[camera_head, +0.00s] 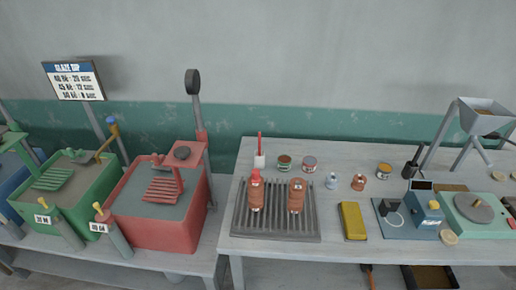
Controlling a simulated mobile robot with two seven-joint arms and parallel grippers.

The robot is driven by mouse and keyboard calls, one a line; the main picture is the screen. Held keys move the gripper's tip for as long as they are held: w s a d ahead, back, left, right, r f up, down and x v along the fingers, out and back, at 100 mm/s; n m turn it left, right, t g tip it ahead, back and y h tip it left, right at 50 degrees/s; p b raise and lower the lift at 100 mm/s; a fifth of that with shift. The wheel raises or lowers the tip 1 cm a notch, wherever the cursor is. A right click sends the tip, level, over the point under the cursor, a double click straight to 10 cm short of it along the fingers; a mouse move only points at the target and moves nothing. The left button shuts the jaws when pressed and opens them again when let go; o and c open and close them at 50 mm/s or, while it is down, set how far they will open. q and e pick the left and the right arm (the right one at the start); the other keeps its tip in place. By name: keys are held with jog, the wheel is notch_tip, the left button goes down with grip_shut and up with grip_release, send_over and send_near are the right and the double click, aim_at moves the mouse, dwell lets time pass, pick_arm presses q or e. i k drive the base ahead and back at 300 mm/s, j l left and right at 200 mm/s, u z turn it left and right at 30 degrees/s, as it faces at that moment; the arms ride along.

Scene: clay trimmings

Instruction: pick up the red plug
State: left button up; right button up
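A small bright red piece (255,175), which may be the red plug, sits at the top of the left reddish-brown vessel (256,197) on the ribbed grey rack (277,229). It is too small to tell whether it is inserted in the vessel or rests on it. A second similar vessel (297,196) stands on the rack to its right, without a bright red top. Neither of my grippers is in view.
The rack lies on a pale table (335,247). A white cup (260,161) with a red-handled tool, several small jars and a yellow block (353,221) surround it. Red (155,232) and green (65,204) tanks stand left. A scale and hopper (485,116) are right.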

aim_at(256, 179)
jog(key=k+l, duration=0.1)
jog(key=l, duration=1.6)
jog(key=u, duration=0.75)
jog(key=k+j+z, duration=0.1)
jog(key=j, duration=0.2)
jog(key=k+j, duration=0.1)
jog(key=j, duration=0.2)
jog(key=j+z, duration=0.15)
jog(key=j, duration=0.2)
jog(key=k, duration=0.05)
